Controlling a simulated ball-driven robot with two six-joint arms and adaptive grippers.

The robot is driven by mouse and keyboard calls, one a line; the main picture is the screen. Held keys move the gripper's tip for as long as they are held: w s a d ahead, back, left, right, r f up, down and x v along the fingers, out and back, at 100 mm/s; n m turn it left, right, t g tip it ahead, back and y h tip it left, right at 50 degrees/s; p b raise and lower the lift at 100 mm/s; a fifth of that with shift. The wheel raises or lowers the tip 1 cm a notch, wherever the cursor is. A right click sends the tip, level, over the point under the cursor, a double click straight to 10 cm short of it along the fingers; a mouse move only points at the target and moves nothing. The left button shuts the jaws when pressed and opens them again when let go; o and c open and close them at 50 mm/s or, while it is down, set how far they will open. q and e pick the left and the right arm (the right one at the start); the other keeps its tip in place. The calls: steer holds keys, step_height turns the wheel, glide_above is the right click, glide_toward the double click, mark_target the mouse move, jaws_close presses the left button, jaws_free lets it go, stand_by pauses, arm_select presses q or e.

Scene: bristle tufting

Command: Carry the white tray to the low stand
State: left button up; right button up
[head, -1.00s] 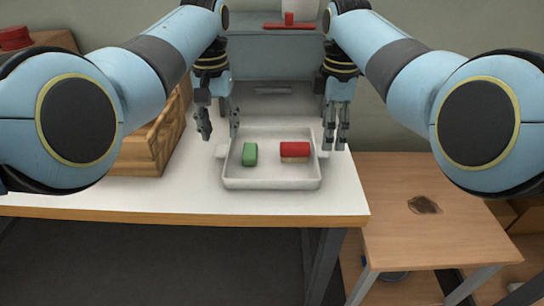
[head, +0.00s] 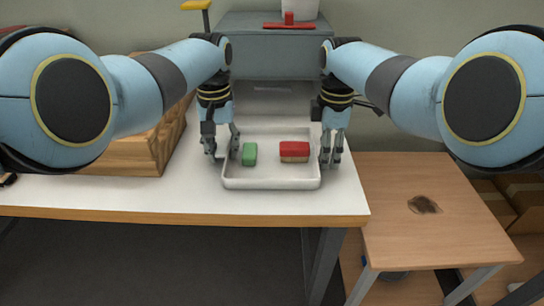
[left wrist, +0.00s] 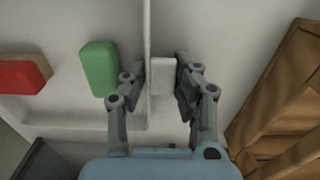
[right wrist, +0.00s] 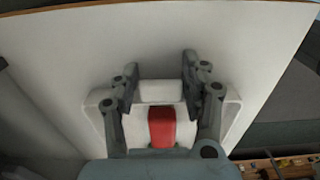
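The white tray (head: 270,184) lies on the white-topped table, with a green block (head: 249,154) and a red block with a tan underside (head: 294,152) inside. My left gripper (head: 223,155) is at the tray's left end. In the left wrist view its fingers stand apart on either side of the white handle (left wrist: 162,76), one over the tray's inside. My right gripper (head: 332,160) is at the right end. In the right wrist view its fingers are apart, flanking the white handle (right wrist: 160,91). The low stand (head: 395,240) is a wooden-topped table at the right, lower than the worktable.
A wooden box (head: 130,155) stands on the table left of the tray. A grey cabinet (head: 268,55) with a red item (head: 289,24) is behind.

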arm_select(q)
steer(key=shift+c, duration=1.1)
arm_select(e)
steer(key=shift+c, duration=1.1)
arm_select(q)
jaws_close()
arm_select(e)
jaws_close()
steer(key=shift+r, duration=0.1)
